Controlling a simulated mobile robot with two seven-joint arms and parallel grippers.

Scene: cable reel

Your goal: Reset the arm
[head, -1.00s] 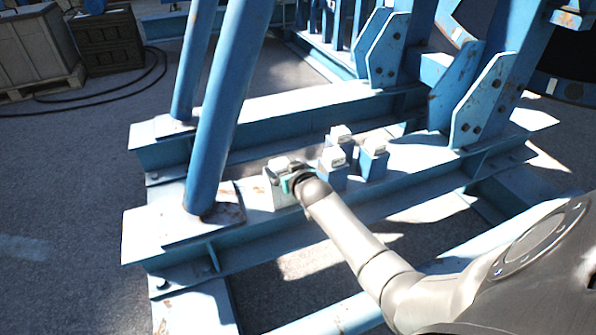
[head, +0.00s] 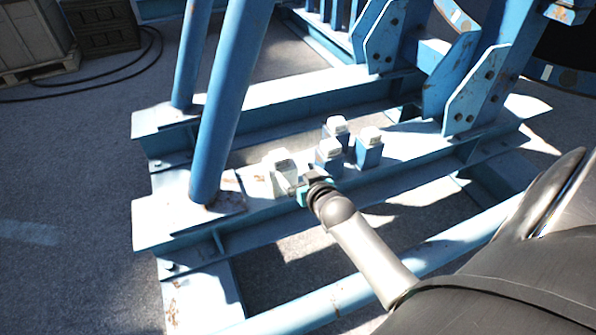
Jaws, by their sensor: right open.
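My right arm comes in from the lower right. Its gripper (head: 303,187) is at the front of the blue steel frame (head: 400,162), just to the right of a white block (head: 281,172) on the beam. The jaws are open, and the fingertips are small and partly hidden by the wrist. I cannot tell whether they touch the block. My left gripper does not show.
Several blue posts with white caps stand close by on the beam, one just behind the gripper (head: 329,157) and another to its right (head: 369,148). A thick blue slanted tube (head: 228,110) rises to the left. Open floor (head: 70,180) lies at the left.

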